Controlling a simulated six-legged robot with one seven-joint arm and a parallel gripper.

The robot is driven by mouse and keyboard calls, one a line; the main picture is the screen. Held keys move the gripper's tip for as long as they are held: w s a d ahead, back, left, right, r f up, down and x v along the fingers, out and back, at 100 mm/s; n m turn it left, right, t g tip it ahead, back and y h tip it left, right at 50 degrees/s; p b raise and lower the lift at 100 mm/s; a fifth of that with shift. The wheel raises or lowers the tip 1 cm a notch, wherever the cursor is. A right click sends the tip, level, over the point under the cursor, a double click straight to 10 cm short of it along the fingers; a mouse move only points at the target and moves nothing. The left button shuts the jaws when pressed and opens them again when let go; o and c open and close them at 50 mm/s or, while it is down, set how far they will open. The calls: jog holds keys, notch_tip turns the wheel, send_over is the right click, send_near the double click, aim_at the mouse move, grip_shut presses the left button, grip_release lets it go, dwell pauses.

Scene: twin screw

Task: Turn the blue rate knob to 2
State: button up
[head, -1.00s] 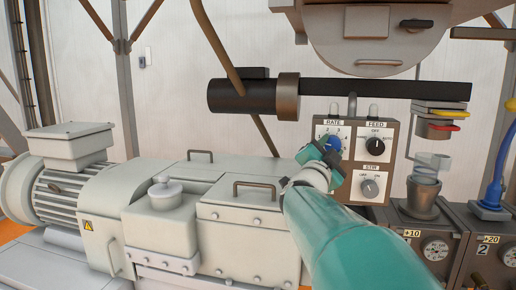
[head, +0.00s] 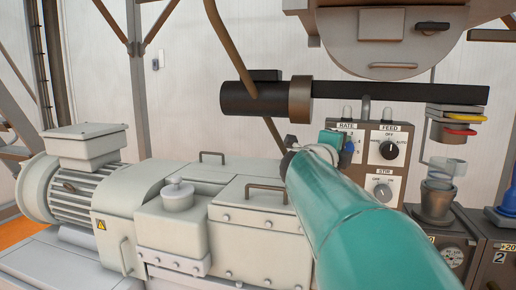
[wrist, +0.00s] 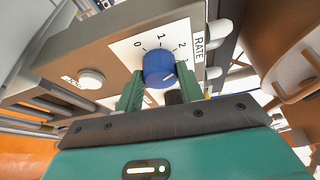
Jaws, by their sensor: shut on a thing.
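The blue rate knob (wrist: 159,68) sits on a white dial plate marked 0, 1, 2 and further. My gripper (wrist: 158,84) has one green finger on each side of the knob and is shut on it. A pale mark shows on the knob's lower right in the wrist view, but I cannot tell surely which number the knob points to. In the head view the knob (head: 348,148) is partly hidden by my gripper (head: 334,142), at the left of the control panel (head: 397,164).
The black feed knob (head: 389,150) is right of the rate knob, and the grey stir knob (head: 383,191) is below it. A dark horizontal cylinder (head: 253,98) runs above the panel. A pale machine housing (head: 236,205) with handles stands to the left.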

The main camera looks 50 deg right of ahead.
jog(key=shift+s+m, duration=0.1)
jog(key=shift+m, duration=0.4)
jog(key=o, duration=1)
jog(key=shift+s, duration=0.1)
jog(key=a, duration=0.9)
jog(key=s+a+r, duration=0.1)
jog(key=a, duration=0.3)
jog(key=shift+a, duration=0.35)
jog(key=shift+w, duration=0.1)
